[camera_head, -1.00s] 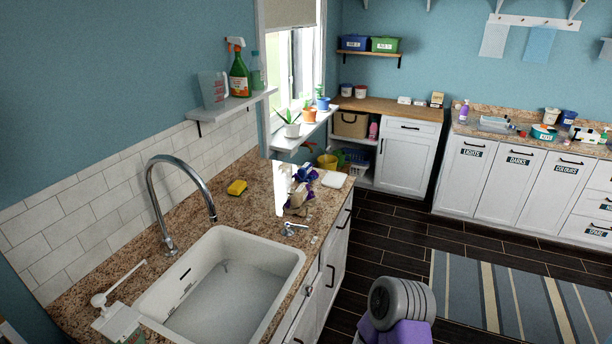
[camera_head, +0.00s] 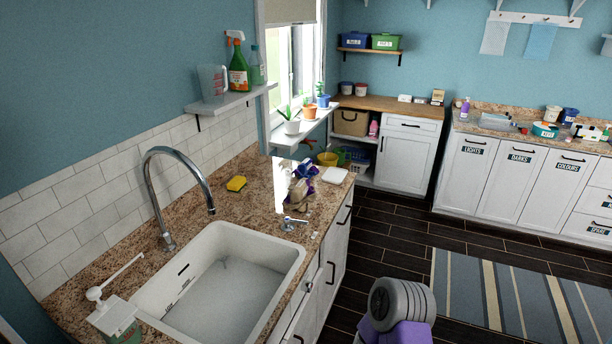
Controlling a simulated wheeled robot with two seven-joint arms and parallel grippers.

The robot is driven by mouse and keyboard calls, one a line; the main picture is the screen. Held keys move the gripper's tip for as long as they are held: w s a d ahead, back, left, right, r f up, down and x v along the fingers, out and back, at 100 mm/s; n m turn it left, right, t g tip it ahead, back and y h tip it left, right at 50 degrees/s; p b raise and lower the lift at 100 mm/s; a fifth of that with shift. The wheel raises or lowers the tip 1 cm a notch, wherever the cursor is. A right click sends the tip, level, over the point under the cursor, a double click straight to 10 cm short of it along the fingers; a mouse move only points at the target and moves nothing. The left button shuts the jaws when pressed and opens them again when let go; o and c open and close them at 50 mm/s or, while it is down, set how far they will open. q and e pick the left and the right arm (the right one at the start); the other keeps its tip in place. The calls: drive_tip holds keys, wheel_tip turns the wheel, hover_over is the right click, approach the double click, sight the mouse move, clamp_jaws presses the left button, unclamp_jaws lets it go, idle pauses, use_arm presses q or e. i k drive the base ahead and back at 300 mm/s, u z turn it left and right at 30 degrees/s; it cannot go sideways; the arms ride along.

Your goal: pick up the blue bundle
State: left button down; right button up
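A small blue-purple bundle (camera_head: 303,171) is on the far part of the granite counter, past the sink. Neither of my grippers can be made out. A grey and purple rounded part of my own body shows at the bottom right of centre.
The white sink (camera_head: 225,290) and tall curved tap (camera_head: 178,155) take up the near counter. A yellow sponge (camera_head: 236,184) lies behind the sink, and a small metal fitting (camera_head: 290,223) is near the bundle. A white flat item (camera_head: 334,175) lies right of it. The dark floor is open to the right.

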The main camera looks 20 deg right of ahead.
sight(305, 170)
drive_tip(key=k, duration=0.5)
drive_tip(key=z, duration=1.45)
drive_tip(key=i, duration=4.85)
drive_tip(key=u, duration=2.45)
